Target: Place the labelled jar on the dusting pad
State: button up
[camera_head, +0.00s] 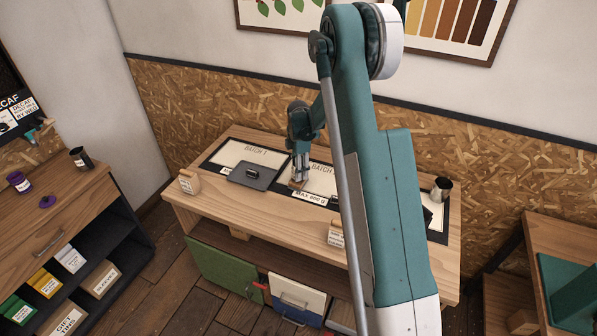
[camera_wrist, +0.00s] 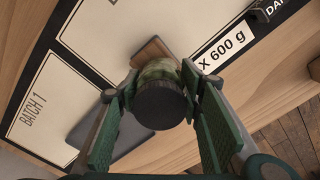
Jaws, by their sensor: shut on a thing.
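My gripper (camera_wrist: 160,78) is shut on a jar (camera_wrist: 158,100) with a round dark lid and a greenish body. In the wrist view the jar stands between the two green fingers. In the head view my gripper (camera_head: 300,172) points down over the middle mat, and the jar is too small to make out clearly. A small flat brown piece (camera_wrist: 150,50) shows just beyond the jar; whether they touch, I cannot tell. No label shows on the jar from above. Nothing is plainly marked as the dusting pad; a dark grey slab (camera_head: 252,175) lies left of my gripper.
White mats (camera_head: 243,154) marked BATCH lie on the wooden bench (camera_head: 240,212). A dark metal cup (camera_head: 441,189) is at the right. The left counter (camera_head: 30,225) holds a purple labelled jar (camera_head: 19,182).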

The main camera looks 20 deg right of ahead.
jog(key=shift+f, duration=0.25)
jog(key=shift+f, duration=0.15)
jog(key=o, duration=1)
notch_tip(320, 180, up, 12)
jog(key=shift+r+b, duration=0.15)
jog(key=shift+b, duration=0.3)
dwell(0.5)
